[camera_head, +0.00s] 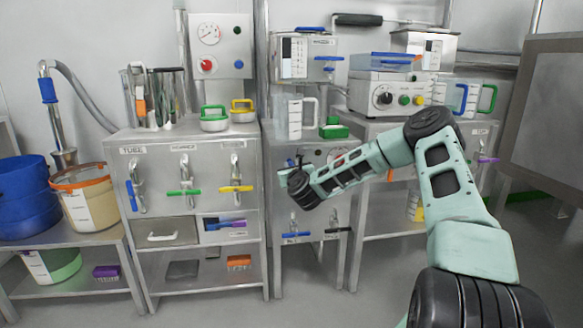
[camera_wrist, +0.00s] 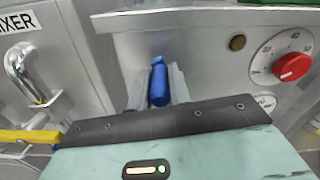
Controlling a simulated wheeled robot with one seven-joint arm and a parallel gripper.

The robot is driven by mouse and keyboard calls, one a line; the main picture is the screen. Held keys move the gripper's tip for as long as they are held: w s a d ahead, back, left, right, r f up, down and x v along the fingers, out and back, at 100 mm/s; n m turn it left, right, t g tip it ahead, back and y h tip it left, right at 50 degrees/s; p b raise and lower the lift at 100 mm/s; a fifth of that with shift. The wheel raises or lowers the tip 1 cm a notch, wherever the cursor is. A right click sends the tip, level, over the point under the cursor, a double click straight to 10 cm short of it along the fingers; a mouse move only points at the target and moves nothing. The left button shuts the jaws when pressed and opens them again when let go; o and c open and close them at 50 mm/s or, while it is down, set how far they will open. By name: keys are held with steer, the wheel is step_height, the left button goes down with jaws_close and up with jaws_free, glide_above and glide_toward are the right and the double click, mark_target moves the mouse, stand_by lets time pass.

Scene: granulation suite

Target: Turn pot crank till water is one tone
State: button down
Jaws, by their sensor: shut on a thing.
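My gripper (camera_wrist: 156,85) is shut on a blue handle (camera_wrist: 158,82), which stands between its two fingers in the wrist view. The handle is in front of a grey metal cabinet face (camera_wrist: 200,42); I take it for the crank grip, but its shaft is hidden. In the head view my gripper (camera_head: 286,170) is at the front of the middle cabinet, mostly masked by my wrist. A clear jug (camera_head: 288,118) stands on that cabinet's top. I cannot make out any water or its tone.
A red dial knob (camera_wrist: 292,67) and a brown button (camera_wrist: 237,42) are right of the handle. A cabinet with a yellow-handled valve (camera_head: 236,188) stands close on the left. Open floor lies in front.

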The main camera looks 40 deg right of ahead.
steer(key=c, duration=1.3)
jaws_free()
steer(key=shift+d+f, duration=0.1)
steer(key=shift+s+a, duration=0.35)
steer(key=shift+s, duration=0.1)
steer(key=p+v, duration=0.3)
steer(key=v, duration=1.3)
steer(key=shift+s+a, duration=0.15)
